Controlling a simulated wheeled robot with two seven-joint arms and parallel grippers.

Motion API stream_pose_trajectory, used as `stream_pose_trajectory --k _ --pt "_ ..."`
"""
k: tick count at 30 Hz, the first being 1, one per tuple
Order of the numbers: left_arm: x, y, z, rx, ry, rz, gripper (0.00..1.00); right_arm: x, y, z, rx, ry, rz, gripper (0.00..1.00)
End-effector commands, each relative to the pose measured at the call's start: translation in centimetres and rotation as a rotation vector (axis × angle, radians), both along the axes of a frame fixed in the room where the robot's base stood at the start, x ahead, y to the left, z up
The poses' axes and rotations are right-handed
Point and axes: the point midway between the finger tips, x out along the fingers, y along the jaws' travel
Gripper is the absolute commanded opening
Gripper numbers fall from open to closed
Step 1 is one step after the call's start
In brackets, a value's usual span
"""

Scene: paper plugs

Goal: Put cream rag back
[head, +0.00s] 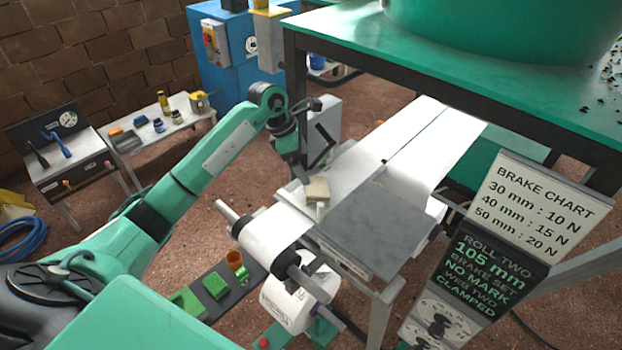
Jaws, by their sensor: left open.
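The cream rag (317,188) is a small folded pad. It lies on the white paper web, beside the back left corner of the grey plate (375,228). My left gripper (304,177) comes down from above at the rag's upper left side. It is open, and its fingertips are small and partly hidden, so I cannot tell whether they touch the rag. The rag does not look held. My right gripper is not in view.
A white paper roll (287,304) sits below the web. A sign with a brake chart (537,200) stands at the right. A green-topped table (440,70) overhangs the back. A side bench with small bottles (150,135) and a blue cabinet (225,60) stand at the back left.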

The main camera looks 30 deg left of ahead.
Motion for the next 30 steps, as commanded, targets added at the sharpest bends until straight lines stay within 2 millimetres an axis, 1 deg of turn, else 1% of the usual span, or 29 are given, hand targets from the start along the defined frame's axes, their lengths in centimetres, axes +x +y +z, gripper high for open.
stream_pose_trajectory --k 1,3,9,26,30 --pt "-0.2 0.4 0.6 0.004 -0.003 0.000 1.00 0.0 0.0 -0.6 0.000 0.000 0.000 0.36" --pt "-0.3 0.7 1.7 0.002 -0.003 -0.001 1.00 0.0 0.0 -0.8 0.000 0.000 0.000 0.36" --pt "-0.7 1.2 3.2 0.001 0.000 0.000 1.00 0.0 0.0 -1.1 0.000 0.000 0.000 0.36" --pt "-0.7 1.2 3.3 0.000 0.001 0.000 1.00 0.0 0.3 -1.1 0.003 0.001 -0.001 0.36" --pt "-0.7 1.2 3.3 0.000 0.001 0.000 1.00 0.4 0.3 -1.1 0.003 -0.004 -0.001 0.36"
